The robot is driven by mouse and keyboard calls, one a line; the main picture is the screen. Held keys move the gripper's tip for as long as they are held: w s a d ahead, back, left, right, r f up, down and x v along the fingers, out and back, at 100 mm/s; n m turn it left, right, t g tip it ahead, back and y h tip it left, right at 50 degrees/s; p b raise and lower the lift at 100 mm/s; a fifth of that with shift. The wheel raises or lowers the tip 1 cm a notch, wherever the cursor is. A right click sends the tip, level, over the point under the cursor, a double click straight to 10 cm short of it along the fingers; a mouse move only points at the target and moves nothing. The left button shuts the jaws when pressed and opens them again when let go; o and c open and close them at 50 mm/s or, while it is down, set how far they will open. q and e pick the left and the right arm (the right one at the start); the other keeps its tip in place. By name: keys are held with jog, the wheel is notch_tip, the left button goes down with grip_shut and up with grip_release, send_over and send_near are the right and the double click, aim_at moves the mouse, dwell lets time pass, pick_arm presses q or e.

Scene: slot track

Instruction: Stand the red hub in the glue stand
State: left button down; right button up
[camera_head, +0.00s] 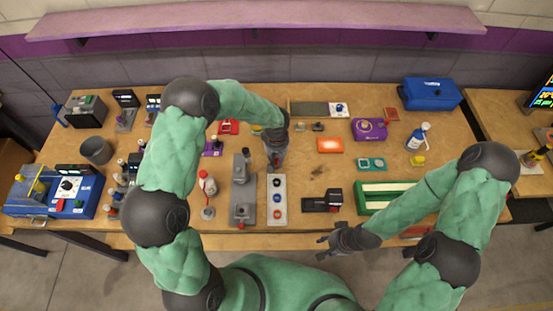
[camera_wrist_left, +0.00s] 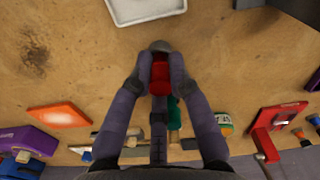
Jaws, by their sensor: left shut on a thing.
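My left gripper (camera_head: 275,162) is over the middle of the bench, pointing down. In the left wrist view its two fingers (camera_wrist_left: 160,78) are shut on a red piece, which looks like the red hub (camera_wrist_left: 160,73), with a grey rounded end beyond it. I cannot tell for sure which fixture is the glue stand. A pale tray (camera_head: 278,222) with several coloured round parts lies just in front of the left gripper, and its edge shows in the left wrist view (camera_wrist_left: 146,12). My right gripper (camera_head: 322,247) looks open and empty near the front edge.
A grey press-like fixture (camera_head: 243,190) stands left of the tray. A dark device (camera_head: 322,203) lies to its right, and a green-edged rack (camera_head: 370,207) further right. An orange box (camera_head: 330,145) and purple box (camera_head: 369,130) are behind. Bare bench shows around (camera_head: 315,175).

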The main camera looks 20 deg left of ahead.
pick_arm(q)
jog(key=c, duration=1.2)
grip_release()
jog(key=shift+o, duration=0.2)
jog(key=shift+r, duration=0.15)
notch_tip(320, 180, up, 12)
jog(key=p, duration=0.1)
